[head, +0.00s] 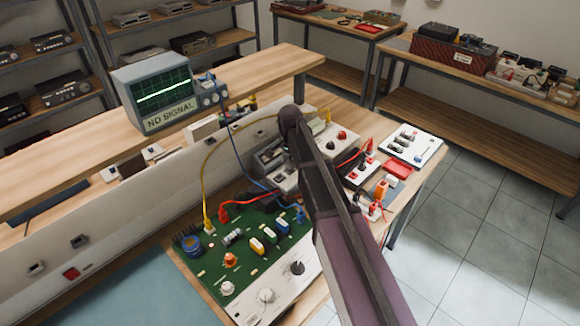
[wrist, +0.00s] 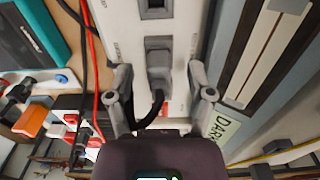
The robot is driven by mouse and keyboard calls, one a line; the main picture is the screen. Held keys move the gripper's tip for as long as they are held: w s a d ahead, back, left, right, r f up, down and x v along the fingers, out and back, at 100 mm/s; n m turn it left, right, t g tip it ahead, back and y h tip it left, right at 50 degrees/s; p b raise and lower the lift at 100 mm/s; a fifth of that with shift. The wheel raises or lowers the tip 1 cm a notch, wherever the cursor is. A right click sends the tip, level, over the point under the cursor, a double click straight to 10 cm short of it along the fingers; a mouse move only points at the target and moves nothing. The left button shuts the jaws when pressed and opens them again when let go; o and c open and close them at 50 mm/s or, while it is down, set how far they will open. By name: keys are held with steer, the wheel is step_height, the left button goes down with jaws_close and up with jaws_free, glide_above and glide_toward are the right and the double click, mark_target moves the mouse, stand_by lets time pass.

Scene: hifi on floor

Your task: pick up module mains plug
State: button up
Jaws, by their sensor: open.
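The module mains plug (wrist: 158,65) is a grey plug seated in a socket on a white panel (wrist: 181,28) in the wrist view. Its black cable (wrist: 155,108) runs back toward my palm. My gripper (wrist: 160,78) is open, with one finger on each side of the plug. Gaps show between the fingers and the plug, and I cannot tell whether the fingertips reach the panel. In the head view my arm crosses the middle of the bench, and I cannot make out the gripper or the plug there.
A green circuit board (head: 245,250) with wired modules lies on the bench. An oscilloscope (head: 155,92) reading NO SIGNAL stands on the upper shelf. In the wrist view, a red cable (wrist: 93,60) runs close beside the left finger. An orange block (wrist: 31,120) is further left.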

mark_target(290, 162)
jaws_close()
steer(key=shift+r, duration=0.15)
step_height(290, 162, up, 4)
steer(key=p, duration=0.4)
steer(key=shift+f, duration=0.25)
steer(key=s+r+p, duration=0.1)
steer(key=s, duration=1.5)
steer(key=shift+d, duration=0.15)
steer(key=shift+r, duration=0.1)
